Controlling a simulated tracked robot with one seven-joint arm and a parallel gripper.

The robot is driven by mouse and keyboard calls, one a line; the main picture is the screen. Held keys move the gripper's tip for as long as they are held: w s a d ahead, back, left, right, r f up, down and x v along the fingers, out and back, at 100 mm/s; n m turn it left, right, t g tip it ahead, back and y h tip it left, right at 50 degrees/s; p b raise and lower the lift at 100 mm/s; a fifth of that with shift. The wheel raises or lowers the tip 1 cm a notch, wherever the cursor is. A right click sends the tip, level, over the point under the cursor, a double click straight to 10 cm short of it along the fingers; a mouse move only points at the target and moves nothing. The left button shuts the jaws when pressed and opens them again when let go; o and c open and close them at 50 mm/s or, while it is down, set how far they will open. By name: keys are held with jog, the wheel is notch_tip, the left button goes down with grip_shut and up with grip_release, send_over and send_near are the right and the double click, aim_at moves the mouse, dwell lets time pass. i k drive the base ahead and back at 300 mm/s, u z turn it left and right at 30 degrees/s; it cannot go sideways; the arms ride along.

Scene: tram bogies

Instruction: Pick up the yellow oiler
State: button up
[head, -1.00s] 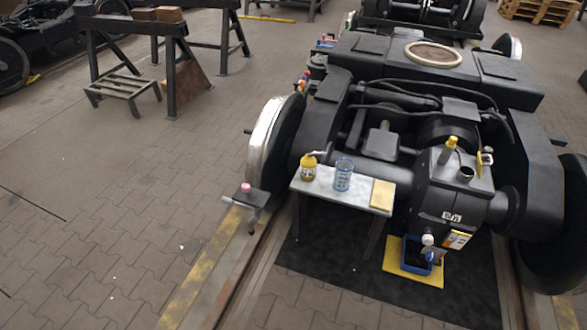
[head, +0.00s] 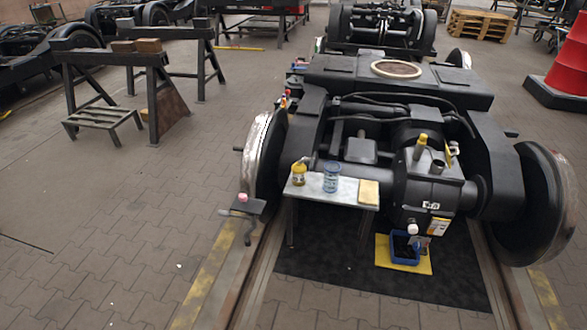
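A yellow oiler (head: 299,174) with a dark top stands upright at the left end of a small grey table (head: 312,190) in front of the bogie. A blue, see-through container (head: 331,178) stands to its right on the same table. A yellow cloth or pad (head: 368,192) lies at the table's right end. My gripper does not show in the head view, so its state is hidden. Nothing is seen touching the oiler.
The black bogie (head: 400,75) with its wheels stands right behind the table. A blue tray (head: 405,249) sits on a yellow mat below the gearbox. A small stand with a pink-topped item (head: 242,198) is left of the table. Paved floor (head: 120,220) at left is clear.

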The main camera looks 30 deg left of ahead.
aim_at(299, 170)
jog(key=u, duration=0.55)
jog(key=i, duration=1.45)
jog(key=u, duration=0.1)
